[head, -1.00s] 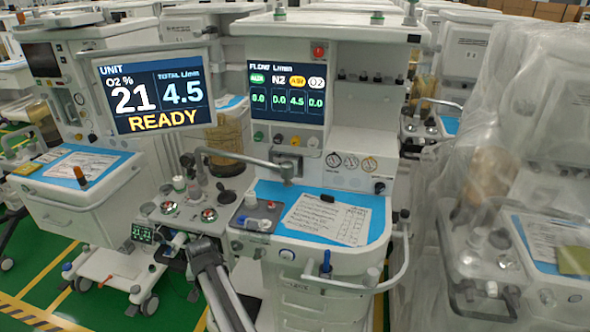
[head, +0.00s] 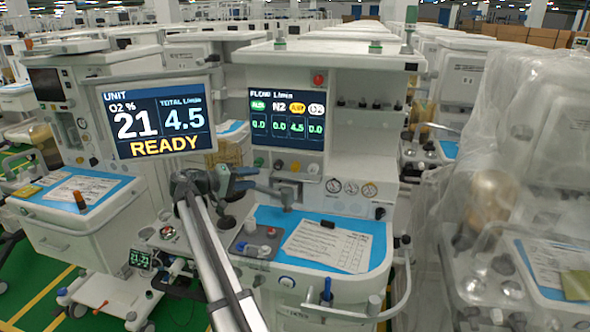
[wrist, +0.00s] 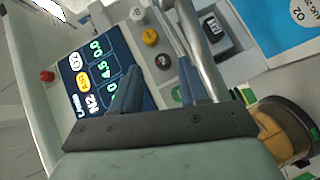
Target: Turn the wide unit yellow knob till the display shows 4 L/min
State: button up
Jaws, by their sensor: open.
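The wide unit's flow display (head: 287,120) is lit and reads 4.5 under its yellow label, with 0.0 in the other columns. It also shows rotated in the wrist view (wrist: 98,78). Below it is a row of knobs; the yellow knob (wrist: 150,37) sits between a white knob (wrist: 137,13) and a black knob (wrist: 163,61). In the head view the yellow knob (head: 295,167) is small. My gripper (wrist: 161,68) is open and empty, its fingers apart, short of the knobs and not touching the yellow one. In the head view my gripper (head: 232,178) is left of the knob row.
A unit screen (head: 157,118) at the left reads 21 and total 4.5, READY. A metal pipe (wrist: 200,45) runs close to one finger in the wrist view. A green knob (wrist: 177,93) lies near the fingers. A blue worktop (head: 372,232) holds a paper sheet below the knobs.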

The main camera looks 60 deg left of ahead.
aim_at(294, 168)
jog(key=shift+n+t+h, duration=0.3)
jog(key=shift+n+t, duration=0.2)
jog(key=shift+n, duration=0.1)
jog(key=w, duration=0.5)
jog(key=w+f, duration=0.1)
jog(key=w, duration=1.1)
jog(key=shift+a+f, duration=0.1)
jog(key=shift+f, duration=0.1)
jog(key=shift+s, duration=0.1)
jog(key=c, duration=0.7)
